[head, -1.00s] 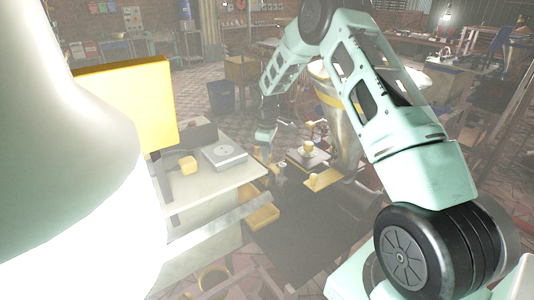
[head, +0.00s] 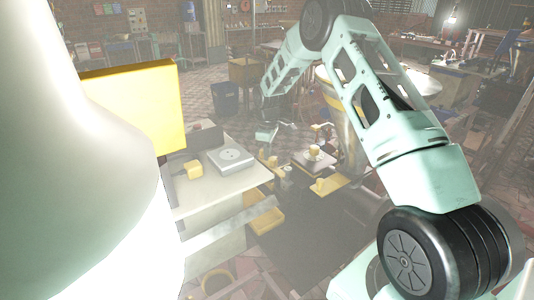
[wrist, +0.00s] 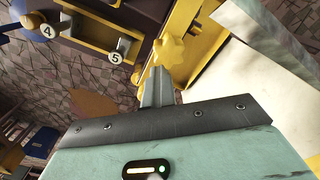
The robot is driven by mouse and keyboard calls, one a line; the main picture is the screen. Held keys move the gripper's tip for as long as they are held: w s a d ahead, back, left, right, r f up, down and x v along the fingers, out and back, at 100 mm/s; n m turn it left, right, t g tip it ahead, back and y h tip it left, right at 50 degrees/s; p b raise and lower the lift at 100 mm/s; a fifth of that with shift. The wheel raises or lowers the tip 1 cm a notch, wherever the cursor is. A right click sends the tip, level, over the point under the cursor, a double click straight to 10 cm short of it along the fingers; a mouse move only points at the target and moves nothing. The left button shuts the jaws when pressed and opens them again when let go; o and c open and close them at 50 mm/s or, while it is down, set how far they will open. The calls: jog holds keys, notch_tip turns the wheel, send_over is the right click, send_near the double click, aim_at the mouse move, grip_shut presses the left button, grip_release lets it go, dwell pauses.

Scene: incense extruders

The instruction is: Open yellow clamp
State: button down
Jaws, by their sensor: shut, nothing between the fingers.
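In the wrist view, a yellow star-shaped knob (wrist: 170,52) sits just beyond the tips of my gripper (wrist: 158,72). It appears to belong to the yellow clamp, but the picture does not settle this. The fingers are shut with nothing between them. They point at the knob and overlap its lower edge in the picture; I cannot tell whether they touch it. A yellow frame (wrist: 180,22) stands behind the knob. In the head view, my gripper (head: 267,134) hangs beyond the white-topped bench, small and hazy; the clamp cannot be made out clearly there.
A yellow-banded metal vessel (head: 346,113) stands behind. Number tags 4 (wrist: 46,31) and 5 (wrist: 116,57) show at wrist view's upper left.

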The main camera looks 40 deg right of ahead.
jog(key=shift+s+d+f, duration=0.25)
jog(key=shift+s+d, duration=0.05)
jog(key=shift+s, duration=0.2)
jog(key=c, duration=1.5)
grip_release()
jog(key=o, duration=0.5)
jog(key=shift+s+d, duration=0.1)
jog(key=shift+c, duration=0.2)
jog(key=shift+r, duration=0.1)
jog(key=shift+w, duration=0.2)
jog(key=shift+r, duration=0.1)
jog(key=shift+w+r, duration=0.1)
jog(key=shift+r, duration=0.1)
notch_tip(320, 180, up, 17)
jog(key=b, duration=0.2)
